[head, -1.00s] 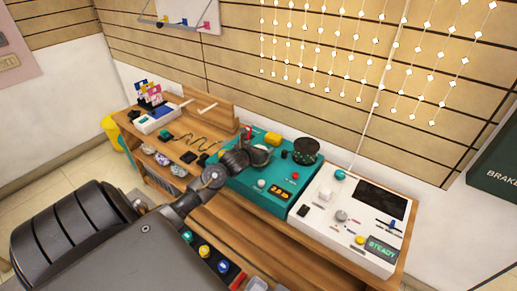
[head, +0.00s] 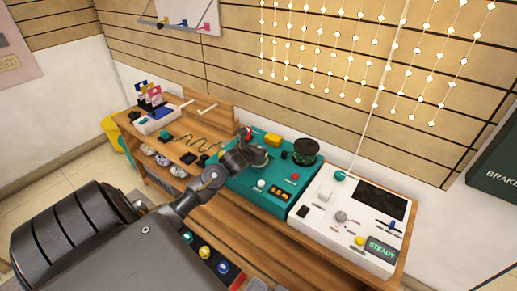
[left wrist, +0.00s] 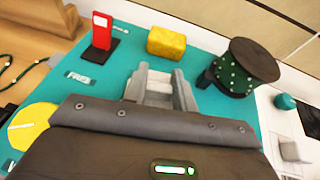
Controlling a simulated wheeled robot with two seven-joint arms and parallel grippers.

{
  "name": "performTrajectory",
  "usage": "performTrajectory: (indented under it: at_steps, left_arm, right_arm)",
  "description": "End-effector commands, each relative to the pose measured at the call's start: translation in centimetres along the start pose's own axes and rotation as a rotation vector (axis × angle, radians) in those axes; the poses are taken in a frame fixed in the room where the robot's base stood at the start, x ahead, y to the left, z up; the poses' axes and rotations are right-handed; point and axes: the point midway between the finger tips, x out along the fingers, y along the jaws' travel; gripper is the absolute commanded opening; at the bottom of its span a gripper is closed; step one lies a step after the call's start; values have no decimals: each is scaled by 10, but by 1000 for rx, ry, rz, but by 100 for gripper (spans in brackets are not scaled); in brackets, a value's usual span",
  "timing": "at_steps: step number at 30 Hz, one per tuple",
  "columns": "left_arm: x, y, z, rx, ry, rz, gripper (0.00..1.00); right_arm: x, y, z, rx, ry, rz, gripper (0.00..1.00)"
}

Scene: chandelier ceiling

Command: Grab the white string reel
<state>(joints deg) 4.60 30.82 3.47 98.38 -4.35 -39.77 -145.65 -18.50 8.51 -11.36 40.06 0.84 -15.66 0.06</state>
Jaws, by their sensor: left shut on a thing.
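My left gripper (head: 258,157) is over the teal panel, coming in from the left. In the left wrist view its fingers (left wrist: 160,92) are closed on a small pale grey-white thing. That thing is mostly hidden between the fingers, so I cannot tell its full shape or whether it is the white string reel. A dark green reel dotted with white beads (head: 305,150) stands at the back right of the panel. It also shows in the left wrist view (left wrist: 245,66), to the right of the fingers and apart from them. My right gripper is not in view.
The teal panel (head: 238,182) holds a yellow block (left wrist: 166,41), a red upright piece (left wrist: 103,31) and a yellow disc (left wrist: 34,125). A white console (head: 318,222) with a dark screen is to its right. A wooden bench (head: 180,145) extends left.

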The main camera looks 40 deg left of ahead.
Motion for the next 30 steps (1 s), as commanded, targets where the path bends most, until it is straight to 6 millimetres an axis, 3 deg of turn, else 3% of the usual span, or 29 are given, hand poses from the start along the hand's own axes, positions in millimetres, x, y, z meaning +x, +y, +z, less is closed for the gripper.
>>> performTrajectory:
  at_steps: [2, 8, 12, 17, 24, 30]
  left_arm:
    - [-1, -1, -1, 5, 10, -1, 0]
    - [-15, 0, 27, 7, 4, -1, 0]
    - [-47, -2, 44, 8, 2, -1, 0]
    - [-83, -4, 64, 8, 1, -2, 0]
    - [-135, -8, 62, 6, 3, -2, 0]
    - [-163, -10, 63, 3, 3, -2, 0]
  right_arm:
    - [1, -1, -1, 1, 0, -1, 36]
    - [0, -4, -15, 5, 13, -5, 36]
    - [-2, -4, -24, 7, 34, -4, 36]
    - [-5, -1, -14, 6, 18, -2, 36]
    - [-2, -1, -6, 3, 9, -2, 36]
    - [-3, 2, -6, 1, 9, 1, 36]
